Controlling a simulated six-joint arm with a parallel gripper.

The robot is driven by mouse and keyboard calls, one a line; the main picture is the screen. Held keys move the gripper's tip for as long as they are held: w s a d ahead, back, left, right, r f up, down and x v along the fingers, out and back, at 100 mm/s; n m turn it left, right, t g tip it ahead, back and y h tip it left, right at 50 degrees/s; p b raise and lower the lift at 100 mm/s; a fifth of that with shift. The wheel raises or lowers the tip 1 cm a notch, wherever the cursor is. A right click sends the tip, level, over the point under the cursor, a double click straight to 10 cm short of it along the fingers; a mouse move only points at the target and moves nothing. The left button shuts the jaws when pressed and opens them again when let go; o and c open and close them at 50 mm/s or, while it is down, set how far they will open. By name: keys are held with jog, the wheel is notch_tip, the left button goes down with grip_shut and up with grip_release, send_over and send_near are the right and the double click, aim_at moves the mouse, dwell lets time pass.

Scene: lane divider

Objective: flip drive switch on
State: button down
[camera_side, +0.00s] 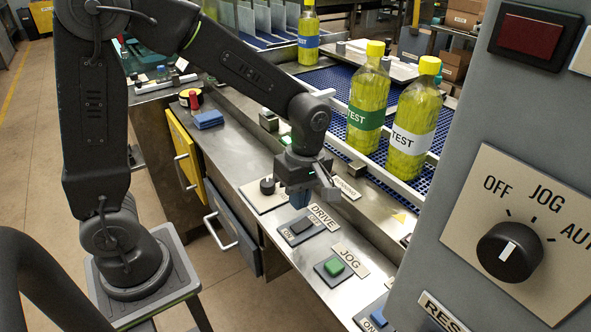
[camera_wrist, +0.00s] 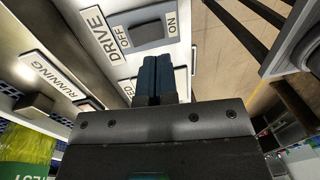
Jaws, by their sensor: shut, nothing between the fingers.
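Which side of the rocker is pressed I cannot tell. My gripper (camera_side: 300,202) points down over the panel, a little behind the switch, its blue fingers shut and empty. The fingers also show in the wrist view (camera_wrist: 155,62). I see no clear contact.
A green JOG button (camera_side: 334,266) sits in front of the switch, and a black knob (camera_side: 267,185) behind it. Several yellow bottles (camera_side: 368,105) stand on the blue conveyor (camera_side: 340,85) beyond the panel. A grey control box (camera_side: 460,120) fills the right foreground.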

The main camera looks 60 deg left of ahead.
notch_tip(320, 180, up, 8)
jog(key=s, duration=0.1)
jog(key=shift+r, duration=0.25)
jog(key=s+a+r+m+t, duration=0.1)
jog(key=s+r+m+t, duration=0.1)
jog(key=s+m, duration=0.3)
jog(key=s+a+r+m+t, duration=0.1)
jog(key=s+m+t, duration=0.4)
jog(key=m, duration=0.8)
jog(key=shift+s+a+r, duration=0.2)
jog(key=shift+a+r, duration=0.2)
jog(key=shift+a, duration=0.2)
